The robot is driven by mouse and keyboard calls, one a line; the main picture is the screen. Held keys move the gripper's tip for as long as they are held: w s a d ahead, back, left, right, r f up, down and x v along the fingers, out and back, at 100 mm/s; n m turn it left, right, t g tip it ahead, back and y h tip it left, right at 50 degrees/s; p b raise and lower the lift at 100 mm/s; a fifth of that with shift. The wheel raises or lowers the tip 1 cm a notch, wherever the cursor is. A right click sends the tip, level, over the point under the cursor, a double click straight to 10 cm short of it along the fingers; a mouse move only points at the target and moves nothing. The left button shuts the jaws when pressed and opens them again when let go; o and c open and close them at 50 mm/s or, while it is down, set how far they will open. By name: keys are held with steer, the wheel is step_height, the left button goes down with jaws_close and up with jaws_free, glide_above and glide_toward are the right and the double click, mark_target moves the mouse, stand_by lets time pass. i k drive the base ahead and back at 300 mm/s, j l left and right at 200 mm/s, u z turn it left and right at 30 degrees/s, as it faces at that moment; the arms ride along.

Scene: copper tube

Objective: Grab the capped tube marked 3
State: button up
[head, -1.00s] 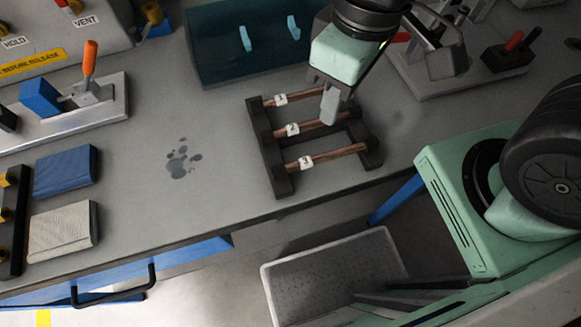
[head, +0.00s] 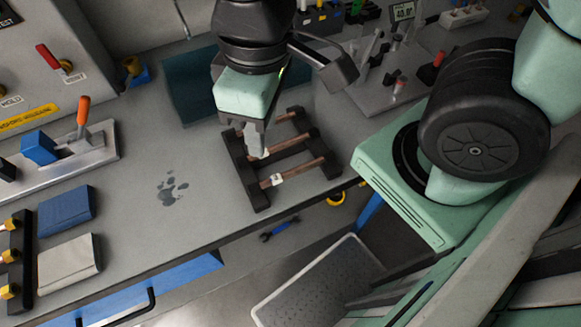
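A dark rack (head: 243,179) on the grey bench holds three copper tubes lying side by side. The front tube (head: 302,170) carries a white tag (head: 278,180) near its left end; its mark is too small to read. The middle tube (head: 292,145) has a white tag partly hidden by my gripper. The back tube (head: 287,117) shows only its right part. I cannot tell which tube is capped. My gripper (head: 257,150) points down over the rack's left side, its fingertips close to the middle tube's tag. Whether they touch it or are closed is unclear.
A teal tray (head: 190,97) lies behind the rack. A fixture with a red-handled lever (head: 433,68) stands at the back right. A fixture with an orange handle (head: 83,108) is at left.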

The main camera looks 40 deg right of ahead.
mark_target(255, 188)
steer(key=u, duration=0.1)
steer(key=k+l+z, duration=0.2)
steer(key=k, duration=0.15)
steer(key=k+z, duration=0.25)
steer(key=j+z, duration=0.5)
steer(key=z, duration=0.2)
steer(key=j+z, duration=0.2)
steer(key=z, duration=0.2)
